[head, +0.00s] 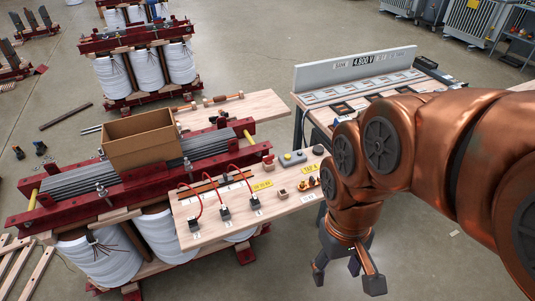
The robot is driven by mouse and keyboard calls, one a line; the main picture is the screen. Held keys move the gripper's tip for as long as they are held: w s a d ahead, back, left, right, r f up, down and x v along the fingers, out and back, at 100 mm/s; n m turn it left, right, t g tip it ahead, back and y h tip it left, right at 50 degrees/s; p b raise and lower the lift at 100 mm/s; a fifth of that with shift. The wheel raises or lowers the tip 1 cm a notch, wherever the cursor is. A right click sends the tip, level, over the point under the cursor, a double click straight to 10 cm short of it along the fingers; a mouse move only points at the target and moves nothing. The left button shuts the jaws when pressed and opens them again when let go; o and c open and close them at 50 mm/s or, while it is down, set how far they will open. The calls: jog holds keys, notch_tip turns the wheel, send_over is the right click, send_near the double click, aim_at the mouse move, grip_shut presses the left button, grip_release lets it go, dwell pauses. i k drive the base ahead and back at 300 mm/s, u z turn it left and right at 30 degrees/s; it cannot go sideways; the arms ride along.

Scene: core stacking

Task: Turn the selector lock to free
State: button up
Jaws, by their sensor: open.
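A wooden board (222,237) carries small controls in the head view. Near its right end are yellow labels (262,185), a grey box with a yellow button (292,158), a red-brown block (268,163) and small orange-brown fittings (306,185). I cannot tell which of these is the selector lock, nor how it is set; they are too small. My gripper (345,273) is open and empty. It points down in front of the board's right end, apart from it in the picture. My arm may hide part of the board's right edge.
Red cables with dark plugs (224,213) stand on the board. A cardboard box (140,141) sits on the transformer's red-clamped core (75,180). A bench with a grey display panel (355,70) stands behind my arm. Floor (430,255) at front right is clear.

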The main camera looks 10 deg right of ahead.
aim_at(269, 159)
jog(key=k, duration=1.3)
jog(key=z, duration=0.6)
jog(key=i, duration=0.55)
jog(key=z, duration=0.7)
jog(key=i, duration=1.4)
jog(key=u, duration=1.4)
jog(key=i, duration=0.35)
jog(key=u, duration=0.25)
